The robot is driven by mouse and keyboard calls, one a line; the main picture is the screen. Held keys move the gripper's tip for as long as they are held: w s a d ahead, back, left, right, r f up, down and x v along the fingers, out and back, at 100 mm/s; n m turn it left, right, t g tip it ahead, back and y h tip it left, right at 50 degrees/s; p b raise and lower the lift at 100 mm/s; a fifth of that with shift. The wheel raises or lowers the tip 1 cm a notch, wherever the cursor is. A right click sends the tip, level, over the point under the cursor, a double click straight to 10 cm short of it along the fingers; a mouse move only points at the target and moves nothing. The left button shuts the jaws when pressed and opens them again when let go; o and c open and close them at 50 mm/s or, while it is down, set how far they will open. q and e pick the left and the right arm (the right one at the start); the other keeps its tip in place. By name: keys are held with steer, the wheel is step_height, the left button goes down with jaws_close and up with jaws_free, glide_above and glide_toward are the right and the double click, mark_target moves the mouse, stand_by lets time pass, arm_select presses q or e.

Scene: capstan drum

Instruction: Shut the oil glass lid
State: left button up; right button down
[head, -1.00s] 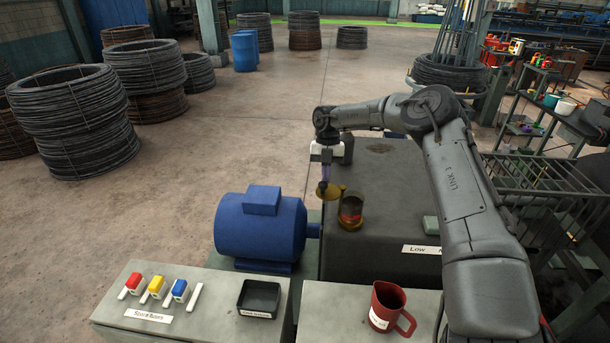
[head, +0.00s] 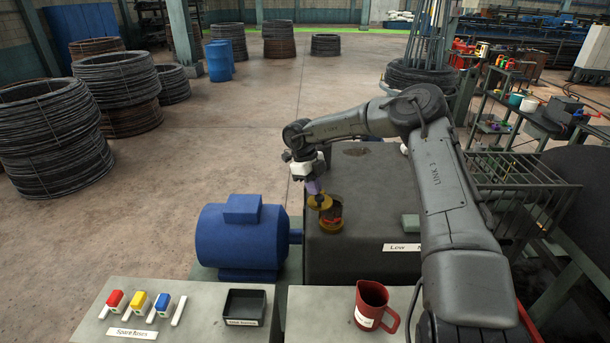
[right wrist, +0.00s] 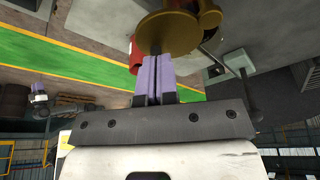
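The oil glass (head: 331,222) is a small brass cup with a red band, standing on the dark machine housing. Its brass disc lid (head: 319,203) is tilted open over the cup's left rear side. In the right wrist view the lid (right wrist: 165,32) is large, just beyond the fingertips, with red and brass parts of the glass behind it. My right gripper (head: 315,188) has its purple fingers pressed together, tips at the lid; it also shows in the right wrist view (right wrist: 154,58). Nothing shows between the fingers. My left gripper is not in view.
A blue motor (head: 241,238) stands left of the housing (head: 390,215). In front are a bench with spare fuses (head: 137,302), a black tray (head: 245,307) and a red jug (head: 373,305). A grey block (head: 411,224) lies right of the glass.

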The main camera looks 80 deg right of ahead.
mark_target(327, 202)
steer(key=s+n, duration=0.1)
steer(key=n, duration=0.1)
steer(key=s+n+h+p, duration=0.1)
steer(key=n, duration=0.1)
steer(key=shift+s+a+n, duration=0.1)
steer(key=shift+n, duration=0.2)
steer(key=n, duration=0.1)
steer(key=s+n+h, duration=0.1)
steer(key=shift+s+d+n, duration=0.15)
steer(key=shift+d+n, duration=0.05)
steer(key=shift+n, duration=0.2)
steer(key=shift+s+d, duration=0.1)
steer(key=shift+s, duration=0.25)
